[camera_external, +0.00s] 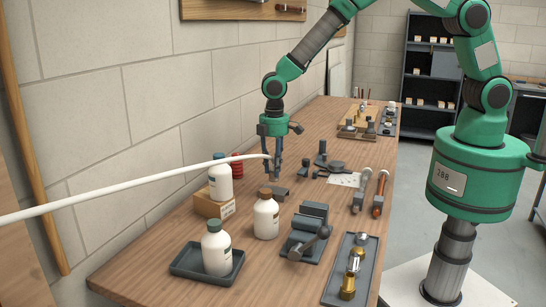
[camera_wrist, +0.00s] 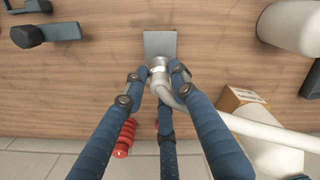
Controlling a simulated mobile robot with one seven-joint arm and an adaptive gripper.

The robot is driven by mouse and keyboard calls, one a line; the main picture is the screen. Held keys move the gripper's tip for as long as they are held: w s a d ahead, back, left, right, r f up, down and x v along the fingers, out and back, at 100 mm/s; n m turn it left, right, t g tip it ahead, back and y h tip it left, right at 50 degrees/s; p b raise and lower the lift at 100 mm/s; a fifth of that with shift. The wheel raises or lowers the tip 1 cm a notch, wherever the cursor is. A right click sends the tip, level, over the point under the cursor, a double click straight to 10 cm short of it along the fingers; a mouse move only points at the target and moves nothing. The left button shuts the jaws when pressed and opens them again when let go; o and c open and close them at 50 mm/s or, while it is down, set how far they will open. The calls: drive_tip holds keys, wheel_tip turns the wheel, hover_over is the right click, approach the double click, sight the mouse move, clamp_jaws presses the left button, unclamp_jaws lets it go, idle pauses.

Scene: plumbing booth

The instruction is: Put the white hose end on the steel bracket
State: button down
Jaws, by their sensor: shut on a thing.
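The white hose (camera_external: 130,182) comes in from the left edge in the external view and reaches my gripper (camera_external: 275,172). In the wrist view my gripper (camera_wrist: 157,80) is shut on the hose end (camera_wrist: 160,68), which has a silvery metal fitting; the white hose (camera_wrist: 255,128) trails off to the right. The steel bracket shows as a grey plate (camera_wrist: 160,42) just beyond the fitting in the wrist view and as a low grey piece (camera_external: 280,191) below my fingers in the external view. The fitting overlaps the plate's edge in the picture; I cannot tell whether they touch.
White bottles (camera_external: 266,216), a cardboard box (camera_external: 208,205) and red rings (camera_external: 237,165) stand near the wall side. A grey vise (camera_external: 306,232) and a tray of brass fittings (camera_external: 350,268) are nearer the front edge. Bare wood (camera_wrist: 90,85) surrounds the bracket.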

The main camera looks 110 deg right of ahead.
drive_tip(key=shift+f, duration=1.7)
drive_tip(key=shift+f, duration=0.2)
drive_tip(key=c, duration=1.4)
unclamp_jaws()
drive_tip(key=shift+r, duration=0.1)
wheel_tip(320, 180, up, 12)
drive_tip(key=shift+r, duration=0.1)
